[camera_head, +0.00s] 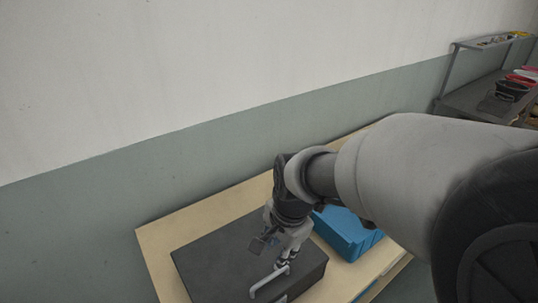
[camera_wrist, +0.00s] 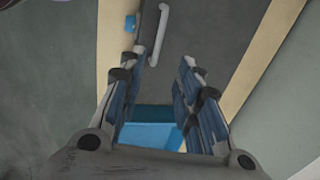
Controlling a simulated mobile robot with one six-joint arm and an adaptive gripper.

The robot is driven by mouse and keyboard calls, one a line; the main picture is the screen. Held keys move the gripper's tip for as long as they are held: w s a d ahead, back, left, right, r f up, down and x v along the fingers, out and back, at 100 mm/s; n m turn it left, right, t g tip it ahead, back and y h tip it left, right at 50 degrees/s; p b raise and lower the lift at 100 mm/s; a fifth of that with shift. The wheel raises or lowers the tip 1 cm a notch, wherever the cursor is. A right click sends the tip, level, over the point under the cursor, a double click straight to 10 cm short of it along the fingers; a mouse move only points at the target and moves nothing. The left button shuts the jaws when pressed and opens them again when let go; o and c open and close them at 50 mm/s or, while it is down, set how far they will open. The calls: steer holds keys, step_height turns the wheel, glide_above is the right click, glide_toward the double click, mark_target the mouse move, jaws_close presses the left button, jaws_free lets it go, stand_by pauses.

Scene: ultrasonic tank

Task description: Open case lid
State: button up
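A dark grey case (camera_head: 215,262) lies on the table with its flat lid down. A pale bar handle (camera_head: 268,284) is on its near side. In the wrist view the case (camera_wrist: 205,30) fills the upper middle, and the handle (camera_wrist: 161,30) runs down towards my left finger. My gripper (camera_head: 284,265) is over the case's near right part, close to one end of the handle. In the wrist view my gripper (camera_wrist: 162,62) has its fingers spread with nothing between them. I cannot tell whether the left finger touches the handle.
The wooden table (camera_head: 155,243) stands along a wall. A blue box (camera_head: 345,232) sits right of the case, partly behind my arm; it also shows in the wrist view (camera_wrist: 150,135). A small blue piece (camera_wrist: 130,22) is near the case edge. A shelf bench (camera_head: 470,95) is far right.

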mark_target(269, 277)
steer(key=w+f+b, duration=0.1)
steer(key=f, duration=0.4)
steer(key=a+f+b, duration=0.1)
steer(key=f+b, duration=0.1)
steer(key=f, duration=0.3)
steer(key=w+f+b, duration=0.1)
steer(key=f, duration=0.4)
steer(key=shift+w+a+f+b, duration=0.2)
steer(key=shift+w+a+b, duration=0.1)
steer(key=shift+a+b, duration=0.1)
jaws_close()
